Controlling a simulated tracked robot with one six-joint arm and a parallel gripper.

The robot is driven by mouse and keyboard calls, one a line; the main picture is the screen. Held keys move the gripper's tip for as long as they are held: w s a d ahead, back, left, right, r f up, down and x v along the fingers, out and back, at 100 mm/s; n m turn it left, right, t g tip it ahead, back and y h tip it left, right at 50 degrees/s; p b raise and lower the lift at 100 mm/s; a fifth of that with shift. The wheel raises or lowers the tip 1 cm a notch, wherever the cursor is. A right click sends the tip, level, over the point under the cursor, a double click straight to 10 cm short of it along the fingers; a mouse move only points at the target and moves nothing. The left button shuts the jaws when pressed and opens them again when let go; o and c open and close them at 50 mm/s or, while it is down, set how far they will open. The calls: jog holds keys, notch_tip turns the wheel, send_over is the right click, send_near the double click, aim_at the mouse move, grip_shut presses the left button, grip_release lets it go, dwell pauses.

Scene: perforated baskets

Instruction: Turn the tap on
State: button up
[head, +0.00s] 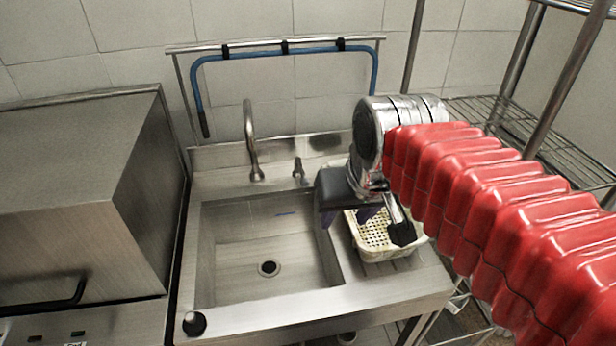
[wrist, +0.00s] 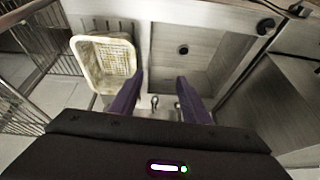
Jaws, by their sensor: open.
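The tap's curved steel spout (head: 249,140) rises from the back ledge of the sink, bending over the basin. A small upright tap lever (head: 298,169) stands just right of it. My gripper (head: 346,217) is open and empty, above the drainboard, right of and nearer than the lever, apart from it. In the wrist view my gripper's purple fingers (wrist: 158,80) are spread apart. Small metal parts low between them look like the lever (wrist: 154,102) and spout (wrist: 179,103). Their lower ends are hidden by my gripper body. No water shows.
The steel sink basin (head: 230,250) is empty, with a drain at its floor. A cream perforated basket (head: 362,250) sits on the drainboard under my gripper. A steel appliance (head: 85,190) stands left, a wire rack (head: 545,140) right. A blue hose (head: 285,50) hangs behind.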

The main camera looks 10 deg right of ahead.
jog(key=w+r+g, duration=0.1)
jog(key=w+r, duration=0.2)
jog(key=w, duration=0.6)
jog(key=m+g+y, duration=0.2)
jog(key=g, duration=0.1)
send_over(301, 172)
jog(key=s+d, duration=0.3)
jog(key=s, duration=0.2)
jog(key=s+d+x, duration=0.1)
jog(key=d+x, duration=0.1)
jog(key=x, duration=0.7)
jog(key=shift+w+f, duration=0.1)
jog(key=shift+w, duration=0.2)
jog(key=x, duration=1.3)
jog(key=shift+s+a+f, duration=0.1)
jog(key=shift+s+f, duration=0.1)
jog(key=shift+f, duration=0.25)
jog(key=shift+c, duration=0.5)
